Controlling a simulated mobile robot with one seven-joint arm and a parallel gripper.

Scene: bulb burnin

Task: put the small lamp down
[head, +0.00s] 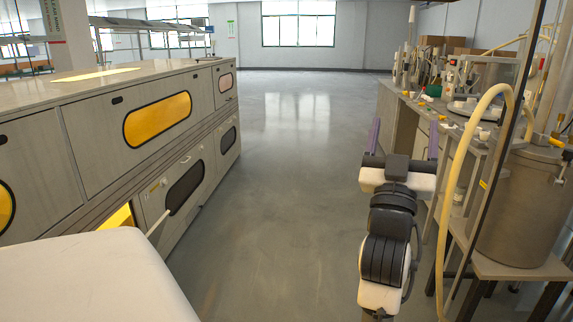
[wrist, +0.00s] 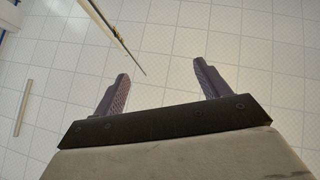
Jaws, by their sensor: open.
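My gripper (head: 404,137) is stretched out in front at the right in the head view, beside the workbench's left edge. Its two purple fingers stand wide apart. In the wrist view the fingers (wrist: 161,68) are also apart, with nothing between them. I cannot make out a small lamp in either view; among the small items on the bench none can be told as one.
A cluttered workbench (head: 400,121) runs along the right, with a large metal vessel (head: 520,205) and a pale hose (head: 455,170) near me. A grey cabinet (head: 95,140) with yellow-lit oval windows stands left. The floor (head: 285,170) between is clear.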

